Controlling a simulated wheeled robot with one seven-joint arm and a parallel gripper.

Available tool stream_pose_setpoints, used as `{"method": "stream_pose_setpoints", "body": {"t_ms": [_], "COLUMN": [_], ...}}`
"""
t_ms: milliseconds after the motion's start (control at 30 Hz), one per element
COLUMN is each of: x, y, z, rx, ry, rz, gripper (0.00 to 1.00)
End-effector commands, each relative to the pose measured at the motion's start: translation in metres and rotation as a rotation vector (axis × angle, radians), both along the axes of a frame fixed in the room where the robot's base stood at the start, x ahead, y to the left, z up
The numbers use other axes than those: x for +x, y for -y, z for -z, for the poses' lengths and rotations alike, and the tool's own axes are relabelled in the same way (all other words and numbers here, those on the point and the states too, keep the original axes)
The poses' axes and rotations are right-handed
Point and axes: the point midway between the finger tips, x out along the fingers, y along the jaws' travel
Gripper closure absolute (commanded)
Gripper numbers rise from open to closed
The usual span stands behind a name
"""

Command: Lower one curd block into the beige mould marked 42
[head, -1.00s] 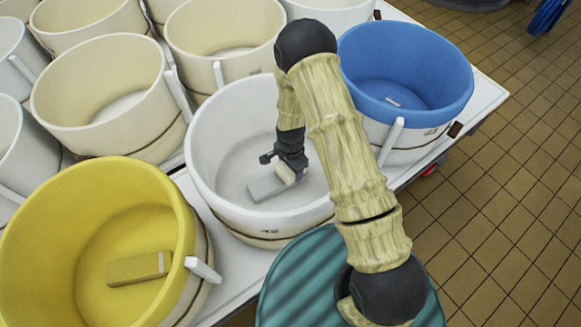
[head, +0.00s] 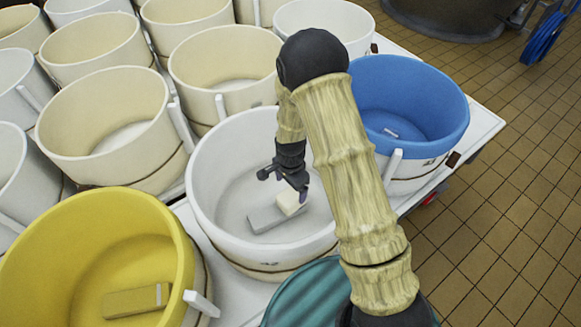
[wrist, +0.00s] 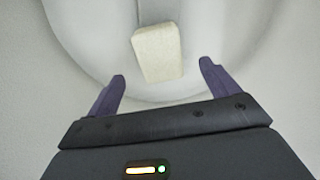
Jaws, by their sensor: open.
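A small cream curd block (head: 290,203) lies inside a whitish mould (head: 205,205), at the right end of a flat grey bar (head: 265,219) on its floor. I cannot tell whether it rests on the bar or against it. The dark mark (head: 268,264) on the mould's front looks like 42, but it is faint. My gripper (head: 301,192) is inside this mould, just above and right of the block. In the wrist view my gripper (wrist: 162,75) has its purple fingers spread wide, and the cream block (wrist: 158,53) shows free beyond the fingertips.
A yellow mould (head: 30,245) stands front left and a blue mould (head: 445,140) at right. Several cream moulds (head: 100,105) crowd behind. The whitish mould's wall surrounds my gripper. A teal ribbed round surface (head: 305,290) is in front. Tiled floor (head: 500,220) is open at right.

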Motion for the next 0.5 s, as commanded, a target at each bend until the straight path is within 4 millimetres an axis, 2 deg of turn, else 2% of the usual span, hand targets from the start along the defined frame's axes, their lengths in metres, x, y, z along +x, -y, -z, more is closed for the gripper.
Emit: {"method": "stream_pose_setpoints", "body": {"t_ms": [33,300,500], "x": [0.0,0.001,0.0], "y": [0.0,0.0,0.0], "z": [-0.013,-0.066,-0.089], "rx": [0.001,0.002,0.0], "ry": [0.003,0.004,0.0], "rz": [-0.001,0.0,0.0], "gripper": [0.13,0.13,0.13]}}
